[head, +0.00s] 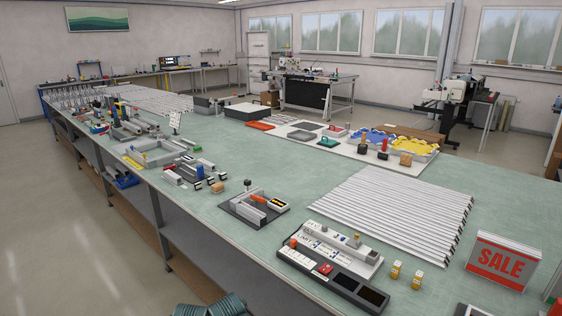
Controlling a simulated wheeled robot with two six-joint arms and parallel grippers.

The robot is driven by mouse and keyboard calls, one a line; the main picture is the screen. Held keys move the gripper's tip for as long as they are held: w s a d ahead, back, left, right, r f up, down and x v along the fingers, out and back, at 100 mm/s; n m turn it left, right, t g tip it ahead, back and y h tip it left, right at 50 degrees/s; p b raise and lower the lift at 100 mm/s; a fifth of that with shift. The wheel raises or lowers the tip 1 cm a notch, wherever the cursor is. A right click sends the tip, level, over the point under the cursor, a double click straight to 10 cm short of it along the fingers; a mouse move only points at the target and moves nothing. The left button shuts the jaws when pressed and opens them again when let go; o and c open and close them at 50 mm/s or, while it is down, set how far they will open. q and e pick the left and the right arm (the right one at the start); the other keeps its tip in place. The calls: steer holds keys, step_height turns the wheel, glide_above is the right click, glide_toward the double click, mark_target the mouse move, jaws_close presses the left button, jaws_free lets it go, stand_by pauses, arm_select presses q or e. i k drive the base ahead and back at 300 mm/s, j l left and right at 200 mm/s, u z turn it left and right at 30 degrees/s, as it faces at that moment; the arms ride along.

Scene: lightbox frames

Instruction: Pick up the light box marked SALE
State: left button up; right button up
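The light box marked SALE (502,261) stands upright near the right end of the long green-topped table. It is a white box with a red panel and red lettering on its front face. Nothing touches it that I can see. Neither of my grippers shows in the head view, so I cannot tell their positions or whether they are open.
Open floor (70,240) lies at left.

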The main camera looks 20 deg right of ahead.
mark_target(512, 265)
steer(key=i+j+z, duration=0.1)
steer(key=z, duration=0.3)
steer(key=i+j+z, duration=0.1)
steer(key=z, duration=0.3)
steer(key=i+j+z, duration=0.2)
steer(key=z, duration=0.2)
steer(key=i+j+z, duration=0.1)
steer(key=z, duration=0.3)
steer(key=j+z, duration=0.3)
steer(key=z, duration=0.15)
steer(key=i+j+z, duration=0.1)
steer(key=z, duration=0.35)
steer(key=i+j+z, duration=0.1)
steer(key=j+z, duration=0.5)
steer(key=z, duration=0.3)
steer(key=j+z, duration=0.3)
steer(key=z, duration=0.15)
